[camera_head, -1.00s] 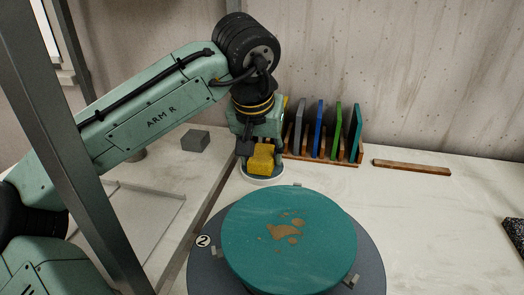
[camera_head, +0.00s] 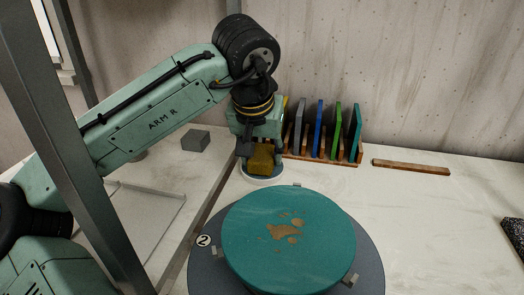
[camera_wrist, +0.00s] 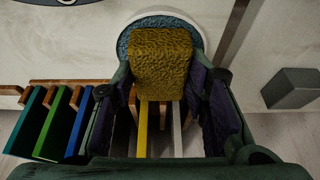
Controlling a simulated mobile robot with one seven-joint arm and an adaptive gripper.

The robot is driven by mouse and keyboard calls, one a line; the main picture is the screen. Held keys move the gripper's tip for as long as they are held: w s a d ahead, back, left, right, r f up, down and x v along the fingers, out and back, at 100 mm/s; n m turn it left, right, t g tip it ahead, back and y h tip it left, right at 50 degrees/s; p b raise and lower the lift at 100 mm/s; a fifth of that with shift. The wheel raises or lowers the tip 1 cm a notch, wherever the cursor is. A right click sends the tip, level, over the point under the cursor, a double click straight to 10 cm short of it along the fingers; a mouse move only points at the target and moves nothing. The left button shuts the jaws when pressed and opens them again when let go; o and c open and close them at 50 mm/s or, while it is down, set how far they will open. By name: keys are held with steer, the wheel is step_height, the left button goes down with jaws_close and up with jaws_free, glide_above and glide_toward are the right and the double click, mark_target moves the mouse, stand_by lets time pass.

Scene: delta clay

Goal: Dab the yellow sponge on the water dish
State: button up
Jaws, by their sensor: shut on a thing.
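The yellow sponge (camera_head: 261,159) is held between the fingers of my gripper (camera_head: 261,143), which is shut on it. The sponge is at the white-rimmed water dish (camera_head: 262,181), over its blue-grey inside. In the wrist view the sponge (camera_wrist: 160,62) covers much of the dish (camera_wrist: 193,32), and the fingers (camera_wrist: 163,95) stand on both sides of it. The sponge looks darker than before. Its underside is hidden, so exact contact with the dish surface cannot be seen.
A teal disc (camera_head: 250,235) with brown patches lies on a dark round wheel (camera_head: 372,270) in front. A wooden rack (camera_head: 327,158) with coloured slabs stands right of the gripper. A grey block (camera_head: 195,141) is left, and a wooden strip (camera_head: 411,167) lies right.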

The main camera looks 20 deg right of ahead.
mark_target(262, 155)
step_height(262, 155, up, 7)
steer(key=p, duration=0.6)
steer(key=shift+p, duration=0.35)
stand_by(0.7)
